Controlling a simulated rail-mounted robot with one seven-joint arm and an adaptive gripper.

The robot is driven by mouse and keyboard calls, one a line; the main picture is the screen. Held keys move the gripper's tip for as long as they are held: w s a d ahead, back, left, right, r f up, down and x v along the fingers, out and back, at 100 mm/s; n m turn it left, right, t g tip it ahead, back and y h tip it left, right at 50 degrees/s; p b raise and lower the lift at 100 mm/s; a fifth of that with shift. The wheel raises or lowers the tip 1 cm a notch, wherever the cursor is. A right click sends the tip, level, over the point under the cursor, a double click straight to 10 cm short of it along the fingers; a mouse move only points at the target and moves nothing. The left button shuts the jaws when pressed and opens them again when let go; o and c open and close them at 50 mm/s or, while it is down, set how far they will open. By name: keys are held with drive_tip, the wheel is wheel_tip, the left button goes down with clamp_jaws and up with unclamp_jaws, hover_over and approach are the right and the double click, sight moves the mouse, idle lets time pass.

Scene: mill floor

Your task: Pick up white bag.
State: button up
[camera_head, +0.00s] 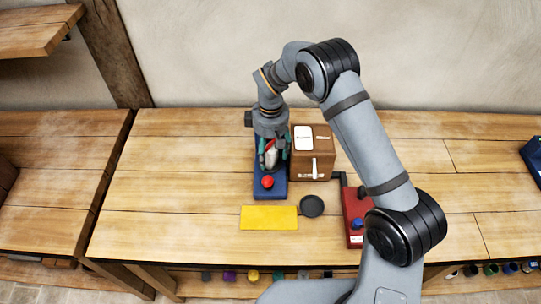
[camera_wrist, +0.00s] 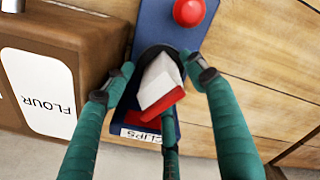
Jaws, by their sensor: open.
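A white bag (camera_wrist: 160,80) with a red part at its lower end is between the green fingers of my gripper (camera_wrist: 163,72) in the wrist view. It lies over a dark round spot on a blue base (camera_wrist: 157,24) that has a red knob and a label reading "CLIPS". In the head view the bag (camera_head: 271,152) is partly hidden by my gripper (camera_head: 272,158), which points down over the blue base (camera_head: 270,190). My gripper is open, its fingers spread around the bag. I cannot tell whether any finger touches it.
A brown flour box (camera_head: 314,162) stands close at the right of the blue base. A yellow mat (camera_head: 268,217), a dark round dish (camera_head: 312,206) and a red device (camera_head: 355,218) are nearer the front. The left part of the wooden bench (camera_head: 180,180) is clear.

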drive_tip(key=shift+a+f, duration=0.1)
drive_tip(key=shift+c, duration=1.3)
drive_tip(key=c, duration=1.1)
drive_tip(key=shift+c, duration=0.3)
